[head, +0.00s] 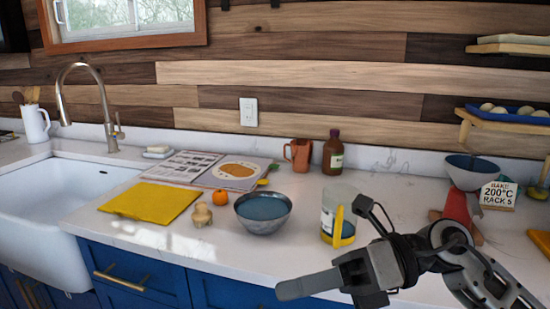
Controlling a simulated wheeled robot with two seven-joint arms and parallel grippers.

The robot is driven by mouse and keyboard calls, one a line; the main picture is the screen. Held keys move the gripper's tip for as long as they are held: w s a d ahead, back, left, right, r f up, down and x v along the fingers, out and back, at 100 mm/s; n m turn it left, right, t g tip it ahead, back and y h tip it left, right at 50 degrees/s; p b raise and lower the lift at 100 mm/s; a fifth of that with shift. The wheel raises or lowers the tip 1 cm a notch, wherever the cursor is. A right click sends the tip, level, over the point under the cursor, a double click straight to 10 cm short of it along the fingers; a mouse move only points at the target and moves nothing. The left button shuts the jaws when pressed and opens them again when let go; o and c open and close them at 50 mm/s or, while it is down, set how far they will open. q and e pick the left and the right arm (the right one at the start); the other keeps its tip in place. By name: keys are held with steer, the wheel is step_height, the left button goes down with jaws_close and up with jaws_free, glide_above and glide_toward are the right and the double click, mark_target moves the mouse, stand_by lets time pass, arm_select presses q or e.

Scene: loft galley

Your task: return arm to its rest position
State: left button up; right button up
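My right gripper (290,289) is at the bottom, right of centre, in front of the counter's front edge. Its arm comes in from the right and its fingers point left. I see only one finger outline, so the gap between the fingers is hidden. Nothing shows at its fingertips. My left gripper and arm are not in view.
On the counter behind my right gripper stand a clear jar (328,214) and a grey-blue bowl (263,213). A yellow cloth (149,201) lies left. A brown bottle (333,155) stands behind. A sign (498,195) and another bowl (471,171) are right.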

steer(key=w+d+f+m+t+h, duration=0.3)
steer(key=f+m+t, duration=0.3)
steer(key=m+t, duration=0.7)
steer(key=w+d+f+m+t+h, duration=0.35)
steer(key=f+m+t, duration=0.35)
steer(key=m, duration=1.2)
steer(key=s+d+f+m+g+h, duration=0.2)
steer(key=s+f+m, duration=0.3)
steer(key=f, duration=0.5)
steer(key=s+d+f+m+g+h, duration=0.3)
steer(key=s+f+m+g+h, duration=0.1)
steer(key=s+f, duration=0.5)
steer(key=f+m+g, duration=0.1)
steer(key=f+m, duration=0.1)
steer(key=shift+m, duration=0.3)
steer(key=shift+d+h, duration=0.1)
steer(key=shift+h, duration=0.15)
